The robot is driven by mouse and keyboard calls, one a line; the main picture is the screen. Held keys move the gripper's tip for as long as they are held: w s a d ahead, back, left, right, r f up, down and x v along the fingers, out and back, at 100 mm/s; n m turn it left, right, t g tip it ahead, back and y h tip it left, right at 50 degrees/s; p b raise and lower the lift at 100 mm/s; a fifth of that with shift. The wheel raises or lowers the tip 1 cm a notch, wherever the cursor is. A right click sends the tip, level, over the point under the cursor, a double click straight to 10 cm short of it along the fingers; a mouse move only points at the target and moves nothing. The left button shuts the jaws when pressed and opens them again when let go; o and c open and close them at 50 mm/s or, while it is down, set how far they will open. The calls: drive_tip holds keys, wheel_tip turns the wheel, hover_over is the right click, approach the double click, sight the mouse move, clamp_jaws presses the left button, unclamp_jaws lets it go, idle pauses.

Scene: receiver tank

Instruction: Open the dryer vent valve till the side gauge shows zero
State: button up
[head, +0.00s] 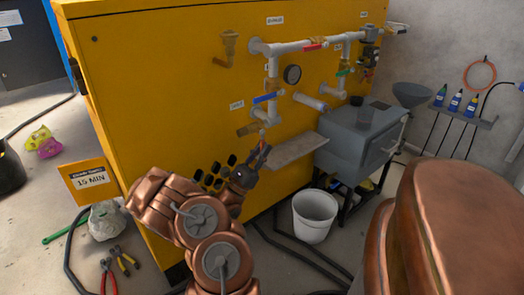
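White pipework with several valves runs across the yellow cabinet (165,70). A round dark gauge (292,75) sits in the middle of it; its needle is too small to read. A blue-handled valve (267,98) is at lower left of the gauge, a red-handled valve (314,46) above it and a green-handled one (344,72) to its right. Which one is the dryer vent valve I cannot tell; the labels are too small. My gripper (262,153) is just below the brass fitting (248,129) under the blue handle. I cannot tell whether it touches anything there.
A grey box-like unit (350,140) on a stand and a white bucket (314,214) are to the right. A grey shelf plate (292,150) juts out beside my gripper. Hoses, pliers (108,275) and a "15 MIN" sign (90,181) are at lower left.

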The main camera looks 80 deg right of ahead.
drive_tip(key=shift+f, duration=0.1)
drive_tip(key=v, duration=0.7)
idle(0.4)
drive_tip(key=shift+w+a, duration=0.15)
idle(0.3)
